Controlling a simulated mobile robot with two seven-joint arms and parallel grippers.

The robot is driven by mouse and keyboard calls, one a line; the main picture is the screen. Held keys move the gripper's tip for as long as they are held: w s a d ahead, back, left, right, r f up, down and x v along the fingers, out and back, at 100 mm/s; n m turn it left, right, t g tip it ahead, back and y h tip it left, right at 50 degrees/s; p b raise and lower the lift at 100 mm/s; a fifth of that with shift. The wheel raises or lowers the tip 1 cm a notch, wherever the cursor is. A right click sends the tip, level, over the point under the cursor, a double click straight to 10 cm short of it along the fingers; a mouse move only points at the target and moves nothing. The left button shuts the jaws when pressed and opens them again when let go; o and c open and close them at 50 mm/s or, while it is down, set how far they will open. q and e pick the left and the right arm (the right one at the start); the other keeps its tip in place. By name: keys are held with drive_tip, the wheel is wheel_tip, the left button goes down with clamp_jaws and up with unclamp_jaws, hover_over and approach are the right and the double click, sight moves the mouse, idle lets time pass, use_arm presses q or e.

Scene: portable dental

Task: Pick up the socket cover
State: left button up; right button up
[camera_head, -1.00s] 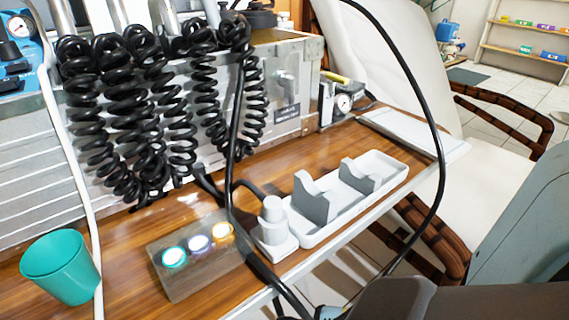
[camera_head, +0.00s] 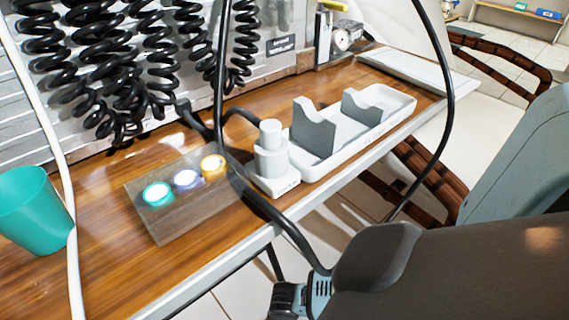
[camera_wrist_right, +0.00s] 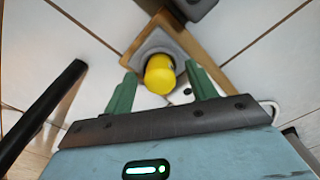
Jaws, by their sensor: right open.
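In the right wrist view, a short yellow cylinder (camera_wrist_right: 160,74) stands out from a grey square plate (camera_wrist_right: 150,43) on a wooden board; it may be the socket cover, but I cannot be sure. My right gripper (camera_wrist_right: 159,71) is open, with its two green fingers to either side of the yellow cylinder. I cannot tell whether they touch it. In the head view my right arm comes in at the lower right, and its fingers do not show there. My left gripper is not in view.
A wooden table holds a teal cup (camera_head: 36,210), a block with three lit buttons (camera_head: 180,195), a white stepped cylinder on a base (camera_head: 272,160) and a white tray with grey holders (camera_head: 400,104). A black cable (camera_head: 440,120) loops over the table's right side.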

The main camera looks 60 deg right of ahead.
drive_tip(key=shift+c, duration=0.4)
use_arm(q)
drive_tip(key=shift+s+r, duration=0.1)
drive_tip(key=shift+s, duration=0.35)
use_arm(e)
drive_tip(key=c, duration=1)
drive_tip(key=shift+r, duration=0.1)
drive_tip(key=shift+r+p, duration=0.4)
wheel_tip(320, 180, up, 3)
drive_tip(key=shift+f+p, duration=0.15)
drive_tip(key=shift+p, duration=0.9)
use_arm(q)
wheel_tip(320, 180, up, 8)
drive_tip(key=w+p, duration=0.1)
drive_tip(key=p, duration=0.4)
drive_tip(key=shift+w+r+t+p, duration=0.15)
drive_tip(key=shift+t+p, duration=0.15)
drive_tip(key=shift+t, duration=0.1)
use_arm(e)
drive_tip(key=s+a, duration=0.2)
drive_tip(key=s, duration=0.3)
drive_tip(key=s+a+r, duration=0.1)
drive_tip(key=s+a, duration=0.1)
drive_tip(key=s, duration=0.2)
drive_tip(key=s+a, duration=0.2)
drive_tip(key=s, duration=0.3)
drive_tip(key=shift+s+a+r, duration=0.15)
drive_tip(key=shift+s, duration=0.2)
